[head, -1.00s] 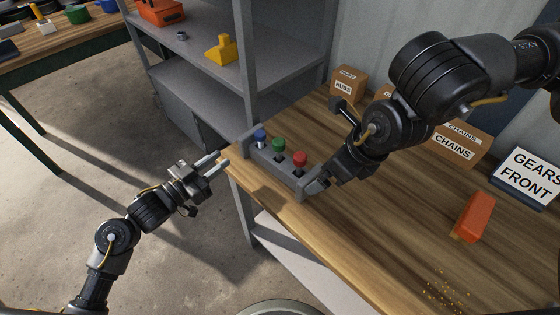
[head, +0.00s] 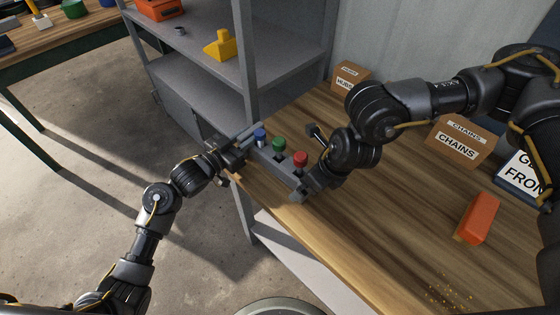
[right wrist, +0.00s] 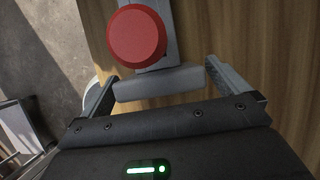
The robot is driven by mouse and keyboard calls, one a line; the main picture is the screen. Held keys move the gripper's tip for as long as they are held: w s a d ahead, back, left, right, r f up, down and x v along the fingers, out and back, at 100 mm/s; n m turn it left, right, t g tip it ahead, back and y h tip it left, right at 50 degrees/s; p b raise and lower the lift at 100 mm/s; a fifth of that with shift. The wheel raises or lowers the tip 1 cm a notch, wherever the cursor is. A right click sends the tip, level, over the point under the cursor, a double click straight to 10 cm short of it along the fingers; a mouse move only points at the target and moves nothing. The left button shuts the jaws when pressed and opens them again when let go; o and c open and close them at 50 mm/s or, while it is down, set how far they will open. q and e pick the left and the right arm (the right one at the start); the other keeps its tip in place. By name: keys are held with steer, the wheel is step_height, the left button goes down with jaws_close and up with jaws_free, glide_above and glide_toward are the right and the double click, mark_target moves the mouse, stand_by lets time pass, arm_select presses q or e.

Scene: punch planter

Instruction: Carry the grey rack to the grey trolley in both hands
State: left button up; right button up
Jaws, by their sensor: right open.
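The grey rack (head: 271,167) sits on the wooden bench near its front-left edge. It holds a blue-topped piece (head: 260,136), a green-topped one (head: 279,145) and a red-topped one (head: 300,159), upright in a row. My left gripper (head: 246,138) is at the rack's left end, its fingers apart and partly hidden. My right gripper (head: 309,188) is at the right end. In the right wrist view its open fingers (right wrist: 170,92) stand on either side of the rack's grey end wall (right wrist: 160,83), beside the red top (right wrist: 136,36). I cannot identify the grey trolley.
A grey shelf unit (head: 190,65) stands behind the bench's left end, with a yellow object (head: 220,45) on it. On the bench (head: 370,240) are cardboard boxes (head: 462,143) at the back and an orange block (head: 477,218) at right. Open floor (head: 90,220) lies left.

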arm_select(q)
steer(key=c, duration=0.5)
arm_select(e)
steer(key=c, duration=0.5)
arm_select(q)
jaws_close()
arm_select(e)
steer(key=c, duration=0.7)
arm_select(q)
steer(key=shift+r, duration=0.1)
arm_select(e)
steer(key=shift+c, duration=0.2)
steer(key=shift+w+r, duration=0.1)
steer(key=shift+r, duration=0.05)
arm_select(q)
steer(key=shift+r+p, duration=2.45)
steer(key=shift+p, duration=0.1)
arm_select(e)
steer(key=shift+r, duration=2.4)
